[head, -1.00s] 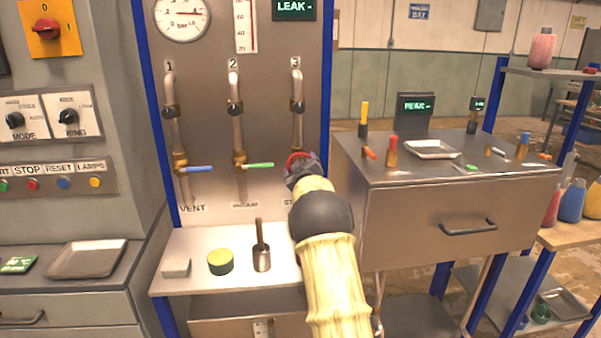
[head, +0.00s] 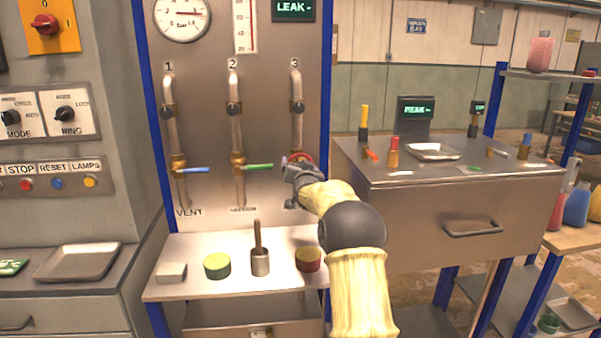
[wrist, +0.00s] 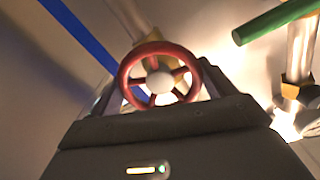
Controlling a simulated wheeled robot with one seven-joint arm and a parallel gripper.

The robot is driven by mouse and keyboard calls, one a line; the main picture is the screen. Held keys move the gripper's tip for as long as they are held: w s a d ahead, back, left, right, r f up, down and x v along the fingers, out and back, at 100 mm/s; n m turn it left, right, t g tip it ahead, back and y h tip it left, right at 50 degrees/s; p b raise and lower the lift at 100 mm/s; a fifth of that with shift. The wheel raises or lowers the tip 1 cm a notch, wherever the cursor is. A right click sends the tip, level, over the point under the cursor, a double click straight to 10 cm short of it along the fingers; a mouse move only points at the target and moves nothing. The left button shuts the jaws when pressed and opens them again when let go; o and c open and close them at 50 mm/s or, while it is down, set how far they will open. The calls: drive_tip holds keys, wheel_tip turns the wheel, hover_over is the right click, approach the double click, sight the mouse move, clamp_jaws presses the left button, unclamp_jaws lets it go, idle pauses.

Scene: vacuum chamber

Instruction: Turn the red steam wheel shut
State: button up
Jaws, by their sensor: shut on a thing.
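The red steam wheel (wrist: 158,76) is in the middle of the wrist view, with red spokes and a pale hub, between my gripper's two fingers. In the head view a bit of the red wheel (head: 301,156) shows on pipe 3, mostly hidden by my gripper (head: 298,170). In the wrist view my gripper (wrist: 155,95) is shut on the wheel's rim. My arm reaches up to the panel from the lower right.
A green lever (head: 259,166) on pipe 2 is close to the left of my gripper, and a blue lever (head: 195,170) is on pipe 1. Below is a shelf (head: 200,289) with a scoop (head: 260,262), a green tin (head: 217,265) and a red tin (head: 308,259). A steel cabinet (head: 420,215) stands to the right.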

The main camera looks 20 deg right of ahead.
drive_tip(key=shift+f+m+b, duration=0.2)
drive_tip(key=shift+m+b, duration=0.2)
drive_tip(key=shift+m, duration=0.6)
drive_tip(key=shift+f+m+b, duration=0.15)
drive_tip(key=shift+m+b, duration=0.25)
drive_tip(key=shift+m, duration=0.6)
drive_tip(key=o, duration=0.9)
drive_tip(key=shift+r, duration=0.2)
drive_tip(key=b+v, duration=0.3)
drive_tip(key=v, duration=1.4)
drive_tip(key=shift+s, duration=0.2)
drive_tip(key=shift+a, duration=0.1)
